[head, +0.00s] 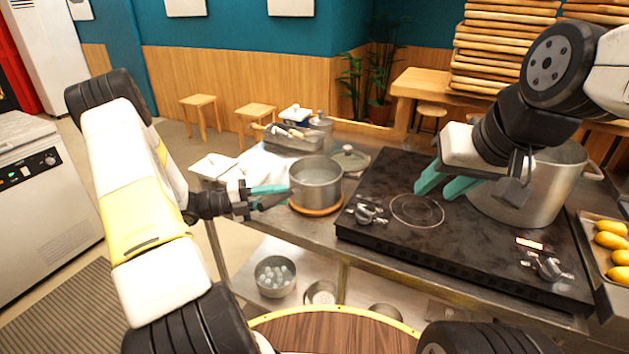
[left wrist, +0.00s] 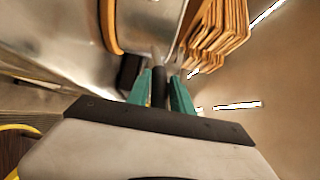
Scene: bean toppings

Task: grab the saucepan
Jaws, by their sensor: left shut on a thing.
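The saucepan (head: 317,186) is a grey metal pot on or just above a round wooden trivet (head: 318,210), left of the stove. I cannot tell whether it touches the trivet. My left gripper (head: 268,195) is at the pan's left side, its teal fingers shut on the dark handle. In the left wrist view the handle (left wrist: 159,88) sits between the fingers, with the pan's metal side (left wrist: 150,25) beyond. My right gripper (head: 444,184) is open over the stove, beside the large pot, its teal fingers apart with nothing visible between them.
The black stove (head: 385,235) fills the counter's middle, with a large pot (head: 535,195) at its right. A tray of yellow items (head: 607,250) is at the far right. A lid (head: 350,158) and a utensil container (head: 293,140) stand behind the saucepan. A bowl (head: 275,277) is on the lower shelf.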

